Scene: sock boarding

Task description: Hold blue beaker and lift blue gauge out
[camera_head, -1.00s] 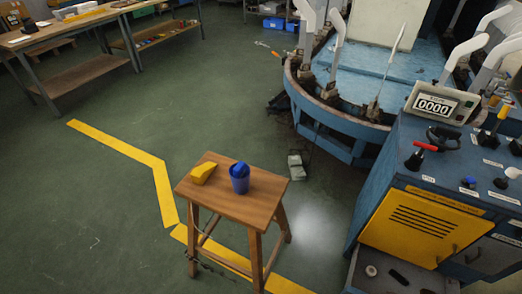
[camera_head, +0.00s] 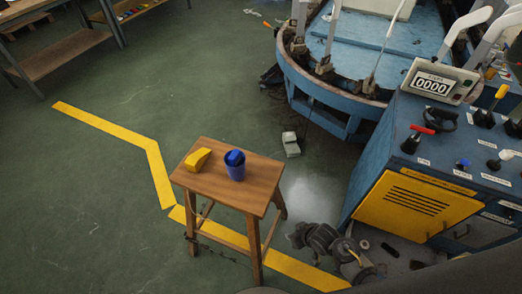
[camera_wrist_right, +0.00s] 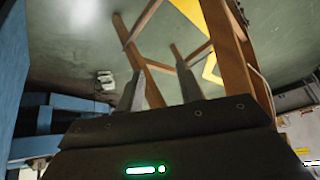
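The blue beaker (camera_head: 236,173) stands upright on the small wooden stool (camera_head: 258,196). The blue gauge (camera_head: 235,157) sits in it, its top showing above the rim and its lower part hidden inside. My right gripper (camera_head: 296,235) is low at the right of the stool, below the seat and apart from the beaker. In the right wrist view its two fingers (camera_wrist_right: 156,60) are spread with nothing between them, and the stool's legs (camera_wrist_right: 150,68) show beyond. Beaker and gauge do not show in that view. My left gripper is not in view.
A yellow block (camera_head: 197,159) lies on the stool, left of the beaker. A blue machine cabinet with a yellow panel (camera_head: 412,208) stands to the right. A round blue machine (camera_head: 330,115) is behind. The green floor left of the stool is open.

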